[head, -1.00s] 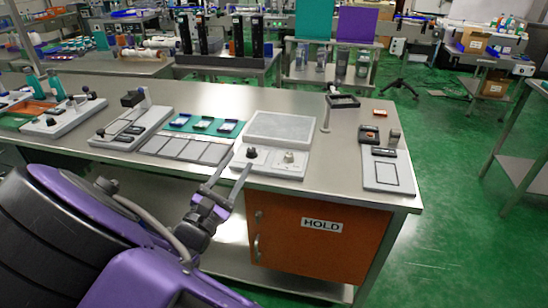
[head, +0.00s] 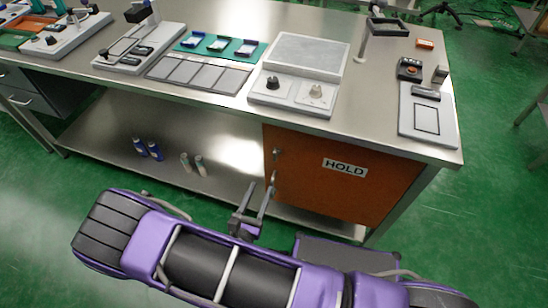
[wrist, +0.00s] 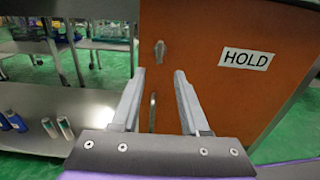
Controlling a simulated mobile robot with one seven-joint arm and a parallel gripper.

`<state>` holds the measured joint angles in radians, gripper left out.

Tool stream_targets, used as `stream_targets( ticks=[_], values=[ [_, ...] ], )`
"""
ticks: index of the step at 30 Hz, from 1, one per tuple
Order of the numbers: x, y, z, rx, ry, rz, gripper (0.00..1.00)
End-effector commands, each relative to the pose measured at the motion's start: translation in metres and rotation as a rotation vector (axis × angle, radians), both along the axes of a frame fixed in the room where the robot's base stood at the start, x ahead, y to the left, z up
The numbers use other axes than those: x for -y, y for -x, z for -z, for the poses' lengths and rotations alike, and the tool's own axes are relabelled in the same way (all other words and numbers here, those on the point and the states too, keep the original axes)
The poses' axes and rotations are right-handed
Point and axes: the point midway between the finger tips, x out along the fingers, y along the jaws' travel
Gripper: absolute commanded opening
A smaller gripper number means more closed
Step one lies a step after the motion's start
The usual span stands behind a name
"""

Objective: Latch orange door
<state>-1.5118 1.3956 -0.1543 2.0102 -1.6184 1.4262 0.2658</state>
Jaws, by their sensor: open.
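The orange door (head: 335,200) with a HOLD label (head: 345,167) is under the right end of the metal bench and looks flush with its frame. Near its upper left edge is a small metal latch knob (wrist: 160,48), also visible in the head view (head: 276,153). Its turn state is hard to tell. Below the latch is a vertical metal handle (wrist: 153,110), seen between my fingers and partly hidden by my gripper. My gripper (wrist: 161,72) is open and empty, pointing at the door with its tips below the latch in the wrist view.
The bench top (head: 375,118) carries a grey-topped unit with two knobs (head: 300,65), and a panel (head: 427,115) at right. A lower shelf (head: 130,125) left of the door holds several small bottles. Green floor is open to the right.

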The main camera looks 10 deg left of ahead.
Motion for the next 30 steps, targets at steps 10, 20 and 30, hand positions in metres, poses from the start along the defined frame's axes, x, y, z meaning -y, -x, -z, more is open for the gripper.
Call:
stream_targets(
  ticks=[10, 20, 30],
  values=[
    [0.007, -0.077, 0.000, 0.001, -0.001, 0.003, 0.45],
    [0.009, -0.118, 0.000, 0.001, -0.001, 0.001, 0.45],
    [0.010, -0.121, 0.000, 0.000, 0.000, 0.000, 0.45]
  ],
)
